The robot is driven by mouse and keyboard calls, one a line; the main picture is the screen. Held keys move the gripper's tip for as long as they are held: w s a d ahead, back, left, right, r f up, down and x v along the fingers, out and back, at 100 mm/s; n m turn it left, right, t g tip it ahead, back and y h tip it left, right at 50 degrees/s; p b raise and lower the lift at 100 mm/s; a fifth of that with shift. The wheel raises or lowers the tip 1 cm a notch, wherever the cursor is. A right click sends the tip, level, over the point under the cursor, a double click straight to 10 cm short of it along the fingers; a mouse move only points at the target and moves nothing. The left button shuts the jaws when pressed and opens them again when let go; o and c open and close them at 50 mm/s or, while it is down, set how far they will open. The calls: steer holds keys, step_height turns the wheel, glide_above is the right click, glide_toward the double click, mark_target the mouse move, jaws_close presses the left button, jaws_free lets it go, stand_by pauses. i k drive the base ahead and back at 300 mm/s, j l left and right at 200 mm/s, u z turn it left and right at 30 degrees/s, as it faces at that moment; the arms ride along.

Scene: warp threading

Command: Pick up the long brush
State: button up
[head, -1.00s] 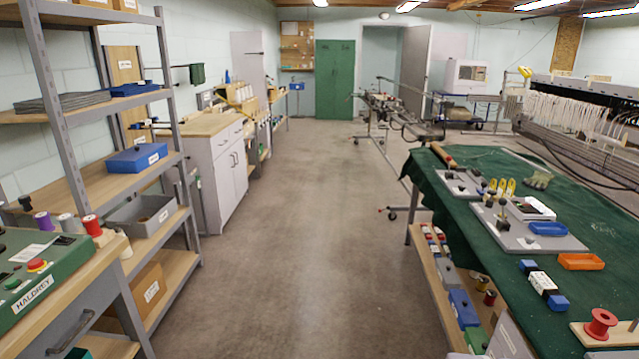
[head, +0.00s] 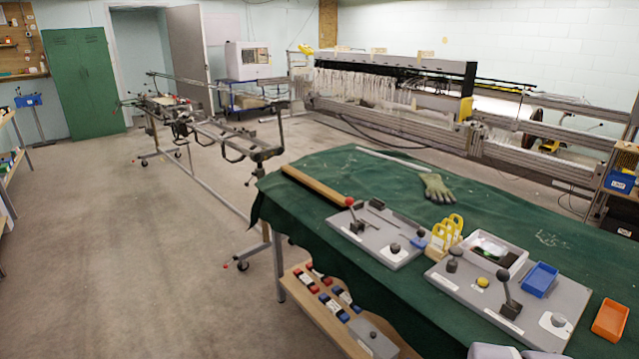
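A long, narrow wooden piece (head: 315,185) lies on the green-covered table (head: 345,270), along its far left edge. It looks like the long brush, but I cannot make out bristles. A thin pale rod (head: 392,161) lies farther back on the same cloth. My gripper is not in view.
Two grey boards with knobs and levers (head: 375,232) (head: 470,296), yellow-handled tools (head: 450,233), a blue tray (head: 539,279), an orange tray (head: 610,320) and a glove (head: 436,188) are on the table. A shelf (head: 325,315) is below. The floor to the left is clear.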

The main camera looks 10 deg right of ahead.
mark_target(333, 198)
steer(key=i+j, duration=0.15)
steer(key=i, duration=0.35)
steer(key=i+j+z, duration=0.1)
steer(key=i, duration=0.4)
steer(key=i+j, duration=0.3)
steer(key=i, duration=0.15)
steer(key=i+j+z, duration=0.1)
steer(key=i, duration=0.4)
steer(key=i+j, duration=0.35)
steer(key=i, duration=0.15)
steer(key=i+j, duration=0.25)
steer(key=i, duration=0.2)
steer(key=l+z, duration=0.05)
